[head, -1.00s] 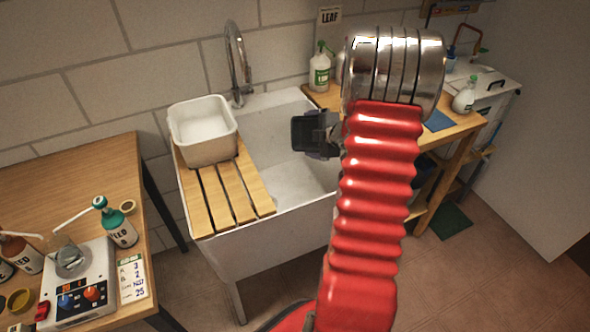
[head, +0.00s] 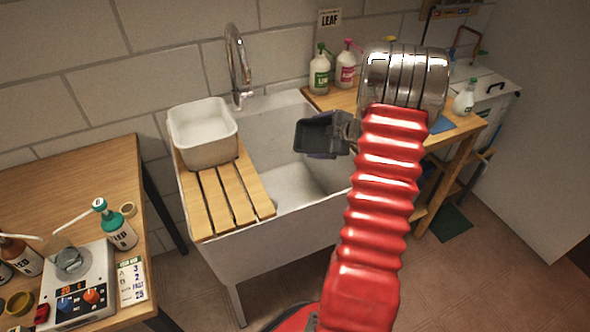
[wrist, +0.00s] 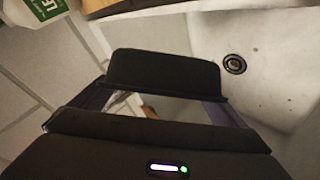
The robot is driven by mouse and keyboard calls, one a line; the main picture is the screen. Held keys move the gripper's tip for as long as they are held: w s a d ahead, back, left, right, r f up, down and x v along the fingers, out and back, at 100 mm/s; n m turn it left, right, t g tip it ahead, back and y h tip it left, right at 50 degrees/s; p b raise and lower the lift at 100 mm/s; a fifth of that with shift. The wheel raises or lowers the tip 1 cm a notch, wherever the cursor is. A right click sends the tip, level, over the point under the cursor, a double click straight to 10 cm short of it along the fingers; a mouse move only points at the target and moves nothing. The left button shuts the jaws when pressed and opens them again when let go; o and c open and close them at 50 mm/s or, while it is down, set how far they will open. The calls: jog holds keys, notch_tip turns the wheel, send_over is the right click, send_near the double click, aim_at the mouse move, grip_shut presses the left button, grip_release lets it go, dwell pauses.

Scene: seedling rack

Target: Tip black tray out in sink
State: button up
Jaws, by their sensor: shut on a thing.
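The small black tray (head: 318,134) is over the right half of the white sink (head: 280,228), above the basin, in the head view. It looks tilted, with its dark inner face partly towards the camera. I cannot see whether anything is in it. My gripper (head: 346,130) is shut on its right side. In the wrist view, dark parts with purple edges fill the middle and bottom, and I cannot clearly part tray from gripper there. The sink's drain (wrist: 233,63) shows beyond them at the upper right. The basin floor has a few dark specks.
A white tub (head: 204,148) stands on the slatted wooden board (head: 228,198) over the sink's left side. The tap (head: 237,62) rises at the back. Green (head: 319,76) and pink (head: 346,68) bottles stand on the bench behind right. A wooden table (head: 75,190) is left.

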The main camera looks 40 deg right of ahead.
jog(key=shift+d+f, duration=0.15)
jog(key=shift+d, duration=0.1)
jog(key=shift+s+d+r+m+y+b, duration=0.1)
jog(key=shift+d+r+m+y+b, duration=0.25)
jog(key=shift+d+r+m+y, duration=0.45)
jog(key=shift+s+d+r+m+t+y+b, duration=0.2)
jog(key=shift+d+r+m+y+b, duration=0.55)
jog(key=shift+d, duration=0.8)
jog(key=shift+s+d+r+m+t+y+b, duration=0.1)
jog(key=shift+s+d+r+m+y+b, duration=0.35)
jog(key=shift+d+r+y, duration=0.8)
jog(key=shift+s+d+r+m+t+y+b, duration=0.25)
jog(key=shift+d+r+m+b, duration=0.35)
jog(key=shift+d, duration=1.3)
jog(key=shift+w, duration=0.1)
